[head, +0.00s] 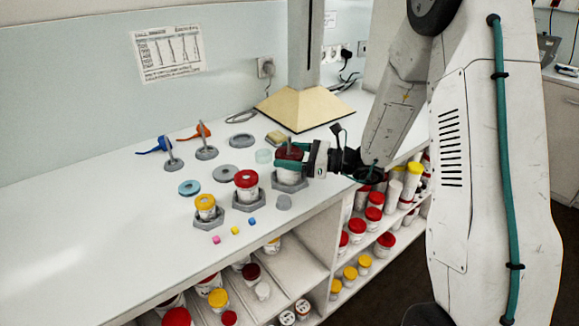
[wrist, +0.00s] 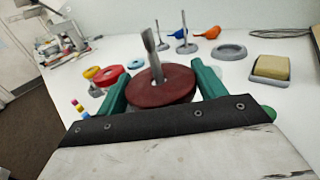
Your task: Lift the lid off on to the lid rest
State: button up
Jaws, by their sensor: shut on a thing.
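A dark red lid (head: 290,153) with a grey upright stem sits at the top of a white jar (head: 289,178) in a grey hexagonal holder (head: 290,187). My gripper (head: 291,160) is shut on the dark red lid, coming from the right. In the wrist view the green fingers (wrist: 160,90) lie on either side of the lid (wrist: 160,86), with the stem rising from it. I cannot tell whether there is a gap between lid and jar. A flat grey disc (head: 284,202) and a grey round piece (head: 226,170) lie nearby; I cannot tell which is the lid rest.
A red-lidded jar (head: 246,181) and a yellow-lidded jar (head: 205,204) stand in holders to the left. A teal ring (head: 189,187), a sponge block (head: 277,138), small coloured cubes (head: 235,230) and stands with orange (head: 204,131) and blue scoops (head: 162,145) are around. The left counter is clear.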

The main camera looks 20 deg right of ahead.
aim_at(289, 136)
jog(key=shift+r, duration=1.05)
jog(key=shift+r, duration=2.65)
jog(key=s+d, duration=0.2)
jog(key=s, duration=0.4)
jog(key=shift+s, duration=0.35)
jog(key=shift+d, duration=0.1)
